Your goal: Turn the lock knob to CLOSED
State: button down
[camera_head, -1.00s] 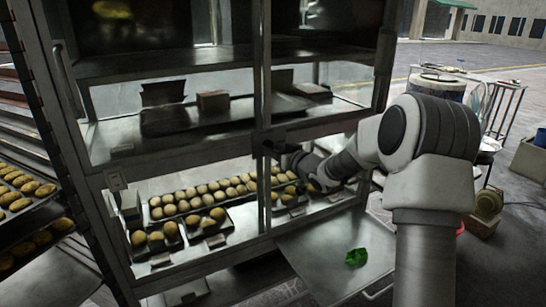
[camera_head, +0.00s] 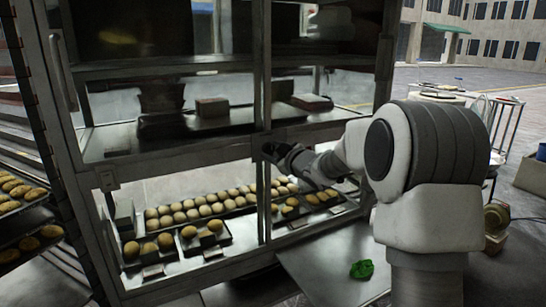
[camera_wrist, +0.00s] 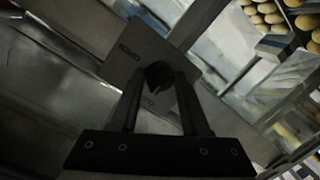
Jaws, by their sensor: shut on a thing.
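The lock knob (camera_wrist: 158,72) is a dark round knob on a square metal plate (camera_wrist: 178,55) in the wrist view. In the head view, my gripper (camera_head: 270,152) is at the middle post of the glass-fronted cabinet (camera_head: 262,100). There the arm and gripper mostly hide the knob. I cannot tell which label it points to.
Trays of buns (camera_head: 207,238) stand behind the cabinet's lower glass. A metal shelf with a green crumpled thing (camera_head: 362,270) juts out below my arm. A rack of bread (camera_head: 30,240) stands at left.

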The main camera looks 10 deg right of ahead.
dwell(0.5)
jog(key=shift+c, duration=1.9)
grip_release()
jog(key=p+v, duration=0.2)
jog(key=v, duration=1.5)
jog(key=shift+s+p, duration=0.25)
jog(key=shift+p, duration=0.1)
jog(key=shift+r, duration=0.1)
